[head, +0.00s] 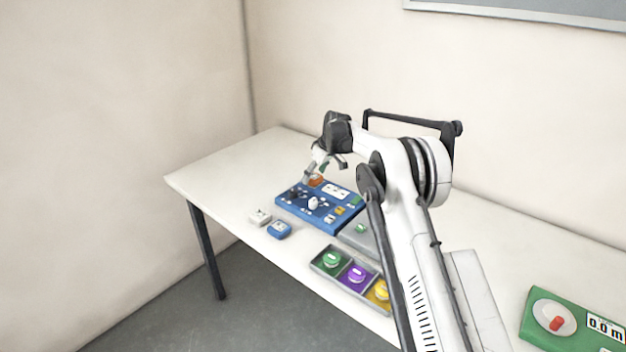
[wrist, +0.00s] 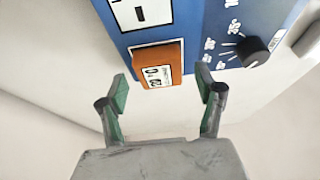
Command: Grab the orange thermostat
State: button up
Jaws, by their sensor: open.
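The orange thermostat (wrist: 158,66) is a small orange block with a white label of dark characters. In the wrist view it sits at the edge of a blue panel (wrist: 190,20), ahead of my gripper (wrist: 164,92) and between the lines of its two green-padded fingers. The fingers are open, and nothing is held between them. In the head view the thermostat (head: 315,180) shows at the back left edge of the blue panel (head: 325,222), with my gripper (head: 322,172) right by it. Whether a finger touches it I cannot tell.
A black knob (wrist: 253,50) stands on the panel beside the thermostat. A white block (head: 260,217) and a blue block (head: 279,230) lie in front of the panel. A tray (head: 318,265) holds green, purple and yellow round pieces. The table's left end (head: 215,175) is clear.

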jog(key=shift+w+a+f, duration=0.15)
jog(key=shift+f, duration=0.3)
jog(key=c, duration=1.4)
jog(key=shift+r, duration=0.15)
